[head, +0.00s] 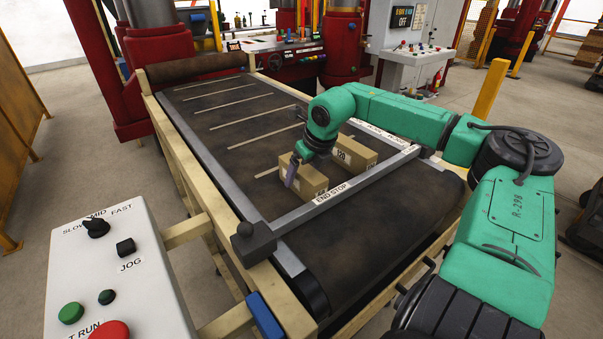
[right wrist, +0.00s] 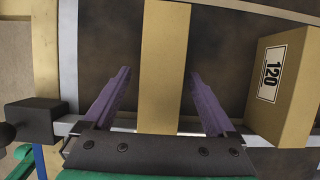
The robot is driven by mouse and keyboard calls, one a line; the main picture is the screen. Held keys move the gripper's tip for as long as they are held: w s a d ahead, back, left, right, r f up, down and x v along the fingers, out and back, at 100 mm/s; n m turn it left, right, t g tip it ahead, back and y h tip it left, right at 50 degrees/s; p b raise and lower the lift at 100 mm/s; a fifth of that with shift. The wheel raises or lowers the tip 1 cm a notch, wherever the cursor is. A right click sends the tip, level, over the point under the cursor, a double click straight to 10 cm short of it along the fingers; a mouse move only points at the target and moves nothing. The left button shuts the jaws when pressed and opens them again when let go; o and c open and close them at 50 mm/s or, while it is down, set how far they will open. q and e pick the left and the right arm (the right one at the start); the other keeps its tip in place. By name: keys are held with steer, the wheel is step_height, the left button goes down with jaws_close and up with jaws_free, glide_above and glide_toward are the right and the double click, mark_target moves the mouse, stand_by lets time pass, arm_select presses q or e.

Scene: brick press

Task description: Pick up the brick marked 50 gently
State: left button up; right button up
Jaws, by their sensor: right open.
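Two tan bricks lie side by side on the dark conveyor belt, near the end stop bar. The left brick (head: 311,182) also shows in the right wrist view (right wrist: 165,35); no number can be read on it. The right brick (head: 357,152) bears a white label reading 120, which also shows in the right wrist view (right wrist: 288,80). My right gripper (head: 291,178) is at the left brick. In the right wrist view its purple fingers (right wrist: 160,73) stand open, one on each side of that brick, with gaps between. My left gripper is out of view.
The END STOP bar (head: 332,196) crosses the conveyor belt (head: 372,245) in front of the bricks. A control box (head: 115,270) with knob and buttons stands at the lower left. Red press columns (head: 348,45) stand behind. The belt farther back is clear.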

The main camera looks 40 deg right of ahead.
steer(key=shift+w+f, duration=0.15)
steer(key=shift+f, duration=0.4)
steer(key=shift+w+d+f, duration=0.1)
steer(key=shift+w+f, duration=0.2)
steer(key=shift+f, duration=0.05)
steer(key=c, duration=1.2)
steer(key=shift+r, duration=0.1)
steer(key=shift+c, duration=0.7)
steer(key=shift+r, duration=0.1)
